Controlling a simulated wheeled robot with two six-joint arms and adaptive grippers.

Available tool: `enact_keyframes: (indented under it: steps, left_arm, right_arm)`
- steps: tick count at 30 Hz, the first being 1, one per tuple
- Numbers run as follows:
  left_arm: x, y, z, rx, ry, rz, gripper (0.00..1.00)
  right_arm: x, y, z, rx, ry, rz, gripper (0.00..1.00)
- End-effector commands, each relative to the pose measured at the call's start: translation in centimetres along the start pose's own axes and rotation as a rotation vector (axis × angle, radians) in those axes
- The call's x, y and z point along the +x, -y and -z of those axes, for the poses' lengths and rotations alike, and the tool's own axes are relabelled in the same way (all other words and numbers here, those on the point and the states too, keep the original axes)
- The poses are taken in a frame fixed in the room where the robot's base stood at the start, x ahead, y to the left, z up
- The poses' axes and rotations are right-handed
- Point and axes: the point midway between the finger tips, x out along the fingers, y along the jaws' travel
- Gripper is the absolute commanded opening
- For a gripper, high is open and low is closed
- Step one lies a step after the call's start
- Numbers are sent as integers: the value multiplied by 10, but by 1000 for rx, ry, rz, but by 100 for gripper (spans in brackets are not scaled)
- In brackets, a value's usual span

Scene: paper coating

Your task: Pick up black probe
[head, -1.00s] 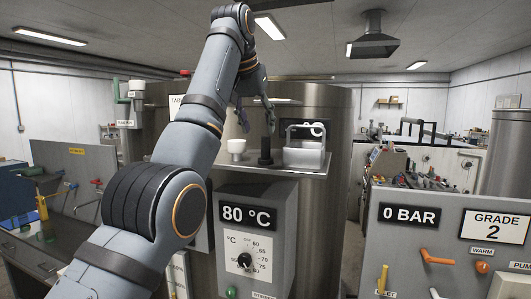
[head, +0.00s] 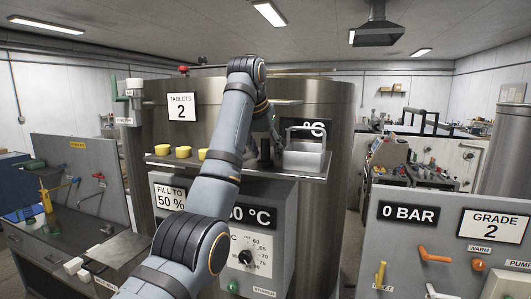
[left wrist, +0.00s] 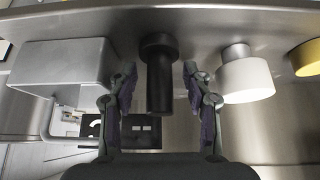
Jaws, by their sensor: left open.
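The black probe (head: 265,150) stands upright on the metal shelf (head: 321,178), just left of a grey metal box-like holder (head: 305,158). In the left wrist view the probe (left wrist: 159,84) has a wide round cap at one end and a narrower body. My left gripper (head: 267,137) is down at the probe. In the left wrist view its two dark fingers (left wrist: 160,90) are open, one on each side of the probe, with gaps visible. The right gripper is not in view.
A white cup (left wrist: 243,76) stands beside the probe on the shelf; my arm hides it in the head view. Several yellow tablets (head: 183,152) sit farther left on the shelf. The control box with a dial (head: 246,257) is below. A large steel tank (head: 338,120) stands behind.

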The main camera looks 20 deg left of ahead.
Motion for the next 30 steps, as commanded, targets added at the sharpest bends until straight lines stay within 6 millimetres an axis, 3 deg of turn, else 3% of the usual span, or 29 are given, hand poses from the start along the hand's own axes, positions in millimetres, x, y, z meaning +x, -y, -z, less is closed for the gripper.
enact_keyframes:
  steps: [1,12,23,30]
  left_arm:
    - [0,0,0,0,0,0,47]
    - [0,0,0,0,0,0,0]
    - [-3,1,1,-1,-1,0,0]
    - [-24,9,7,-3,-1,2,0]
  right_arm:
    - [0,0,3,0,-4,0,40]
    - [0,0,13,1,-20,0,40]
    - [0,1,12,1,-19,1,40]
    - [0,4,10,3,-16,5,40]
